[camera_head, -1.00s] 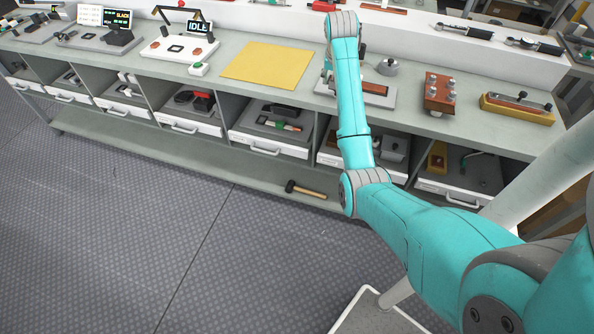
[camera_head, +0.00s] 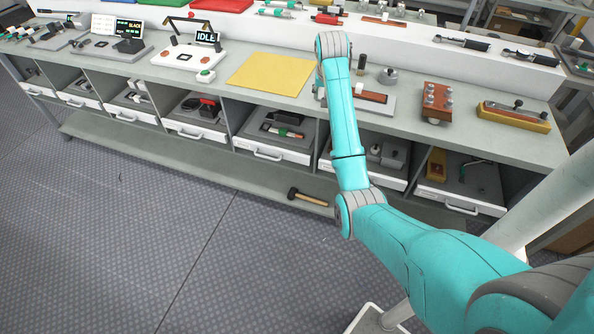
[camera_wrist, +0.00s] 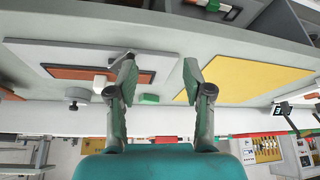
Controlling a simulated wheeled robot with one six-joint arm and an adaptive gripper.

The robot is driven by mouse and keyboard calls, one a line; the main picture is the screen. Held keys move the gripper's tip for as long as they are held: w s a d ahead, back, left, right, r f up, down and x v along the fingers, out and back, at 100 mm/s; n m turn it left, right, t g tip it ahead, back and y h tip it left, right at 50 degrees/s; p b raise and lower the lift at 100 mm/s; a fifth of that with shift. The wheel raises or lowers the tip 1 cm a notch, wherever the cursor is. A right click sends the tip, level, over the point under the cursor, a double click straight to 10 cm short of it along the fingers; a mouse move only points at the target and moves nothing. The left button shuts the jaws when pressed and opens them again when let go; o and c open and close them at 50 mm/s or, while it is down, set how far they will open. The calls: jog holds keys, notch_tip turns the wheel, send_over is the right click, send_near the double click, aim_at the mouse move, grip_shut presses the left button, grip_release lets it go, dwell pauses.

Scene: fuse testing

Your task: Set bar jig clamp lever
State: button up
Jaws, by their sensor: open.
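The jig with a grey plate (camera_head: 388,106) and a red-brown bar (camera_head: 370,96) sits on the bench, partly hidden behind my arm. In the wrist view the plate (camera_wrist: 30,60) is at the left, with the orange-brown bar (camera_wrist: 65,73) and a dark slot in it. A white block (camera_wrist: 103,83) and a green block (camera_wrist: 149,99) show near my left finger; I cannot tell which is the clamp lever. My gripper (camera_wrist: 158,72) is open and empty, its fingers apart over the bench between the jig and the yellow mat. In the head view my arm hides it.
A yellow mat (camera_head: 270,74) lies left of the jig. A white tester (camera_head: 187,54) reads IDLE. A hammer (camera_head: 307,197) lies on the lower shelf.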

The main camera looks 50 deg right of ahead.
jog(key=s+a+f+n+t, duration=0.1)
jog(key=s+a+f, duration=0.1)
jog(key=a+f, duration=0.7)
jog(key=s+a+f+n+t, duration=0.2)
jog(key=a+f, duration=0.6)
jog(key=f, duration=0.2)
jog(key=shift+a+f, duration=0.3)
jog(key=shift+a, duration=0.1)
jog(key=shift+w, duration=0.1)
jog(key=d+r+g+y, duration=0.1)
jog(key=d+r, duration=1)
jog(key=r, duration=0.2)
jog(key=d+r+g, duration=0.2)
jog(key=d+r, duration=0.8)
jog(key=r, duration=0.3)
jog(key=x, duration=1)
jog(key=shift+w+d+f, duration=0.25)
jog(key=shift+f, duration=0.05)
grip_shut()
